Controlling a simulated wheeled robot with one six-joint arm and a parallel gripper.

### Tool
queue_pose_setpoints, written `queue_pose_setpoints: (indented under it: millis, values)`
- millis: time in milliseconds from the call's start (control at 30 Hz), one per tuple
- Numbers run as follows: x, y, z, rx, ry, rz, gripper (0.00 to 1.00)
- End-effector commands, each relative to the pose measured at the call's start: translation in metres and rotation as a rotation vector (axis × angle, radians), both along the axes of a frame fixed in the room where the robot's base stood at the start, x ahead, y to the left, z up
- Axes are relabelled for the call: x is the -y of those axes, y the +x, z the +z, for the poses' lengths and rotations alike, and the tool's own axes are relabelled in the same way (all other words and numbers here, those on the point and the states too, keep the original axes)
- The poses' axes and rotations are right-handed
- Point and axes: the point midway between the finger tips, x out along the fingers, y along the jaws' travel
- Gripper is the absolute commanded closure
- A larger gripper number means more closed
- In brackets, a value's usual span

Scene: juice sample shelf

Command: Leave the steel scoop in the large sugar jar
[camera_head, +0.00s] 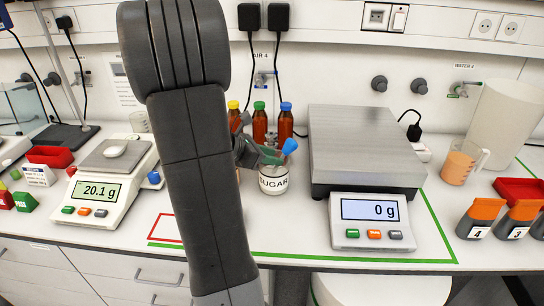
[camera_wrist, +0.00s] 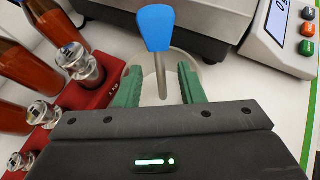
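In the wrist view the blue handle (camera_wrist: 155,27) and a thin steel stem show, the stem running down towards the pale jar (camera_wrist: 150,88). My gripper (camera_head: 263,155) is over the jar mouth. Its green fingers (camera_wrist: 158,72) are apart, one each side of the stem, with gaps visible. The scoop's bowl is hidden.
A large scale (camera_head: 366,150) reading 0 g is close right. A smaller scale (camera_head: 105,180) reads 20.1 g at left, a white item on its pan. A beaker (camera_head: 461,162) stands further right.

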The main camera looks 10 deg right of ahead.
Motion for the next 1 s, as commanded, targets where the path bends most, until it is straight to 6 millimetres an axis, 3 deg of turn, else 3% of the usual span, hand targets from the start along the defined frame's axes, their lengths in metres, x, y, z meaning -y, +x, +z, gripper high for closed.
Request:
queue_pose_setpoints:
  millis: [600,1000]
  values:
    - [-0.091,-0.023,0.055,0.002,0.001,0.006,0.65]
    - [-0.109,-0.029,0.066,0.000,0.001,0.001,0.65]
